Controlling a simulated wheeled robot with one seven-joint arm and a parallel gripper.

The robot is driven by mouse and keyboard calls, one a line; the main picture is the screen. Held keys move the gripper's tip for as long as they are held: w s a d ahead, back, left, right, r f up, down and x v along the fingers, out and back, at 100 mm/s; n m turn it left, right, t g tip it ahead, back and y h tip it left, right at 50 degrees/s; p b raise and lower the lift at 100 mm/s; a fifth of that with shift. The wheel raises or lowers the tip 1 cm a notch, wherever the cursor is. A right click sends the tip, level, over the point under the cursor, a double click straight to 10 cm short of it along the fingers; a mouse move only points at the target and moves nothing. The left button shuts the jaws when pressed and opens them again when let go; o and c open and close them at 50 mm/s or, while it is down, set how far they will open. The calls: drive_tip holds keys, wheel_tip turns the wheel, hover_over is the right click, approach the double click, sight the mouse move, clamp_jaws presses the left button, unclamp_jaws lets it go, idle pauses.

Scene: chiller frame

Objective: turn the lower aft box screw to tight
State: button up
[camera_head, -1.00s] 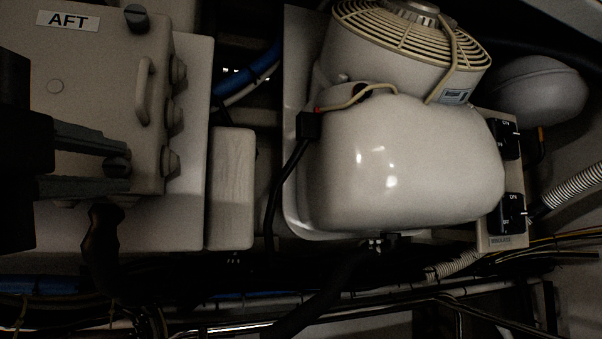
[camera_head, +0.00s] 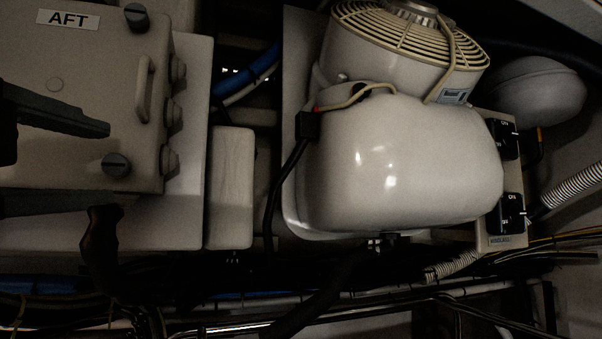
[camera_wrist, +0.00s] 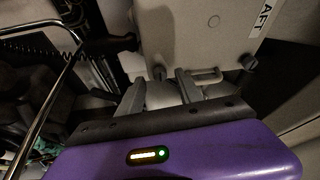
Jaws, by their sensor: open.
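The lower aft box screw (camera_head: 116,164) is a dark round knob with a slot. It sits at the lower right of the face of the beige box (camera_head: 60,60) labelled AFT. It also shows in the wrist view (camera_wrist: 160,73), between the fingertips. My gripper (camera_head: 113,163) is open, with one finger above the screw and the other below it in the head view. Gaps show between the screw and both fingers. The gripper also shows in the wrist view (camera_wrist: 159,77). The upper screw (camera_head: 137,16) is at the box's top right corner.
A handle (camera_head: 144,91) and several side knobs (camera_head: 170,161) stand out at the box's right edge. A black curved grip (camera_head: 101,235) is just below the box. A white compressor housing (camera_head: 400,165) and a switch panel (camera_head: 495,240) are on the right. Cables run along the bottom.

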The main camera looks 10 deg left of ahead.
drive_tip(key=s, duration=0.3)
drive_tip(key=s+d, duration=0.1)
drive_tip(key=s, duration=0.1)
drive_tip(key=shift+s+f+b, duration=0.25)
drive_tip(key=shift+s+b, duration=0.1)
drive_tip(key=shift+b, duration=0.05)
drive_tip(key=shift+s, duration=0.1)
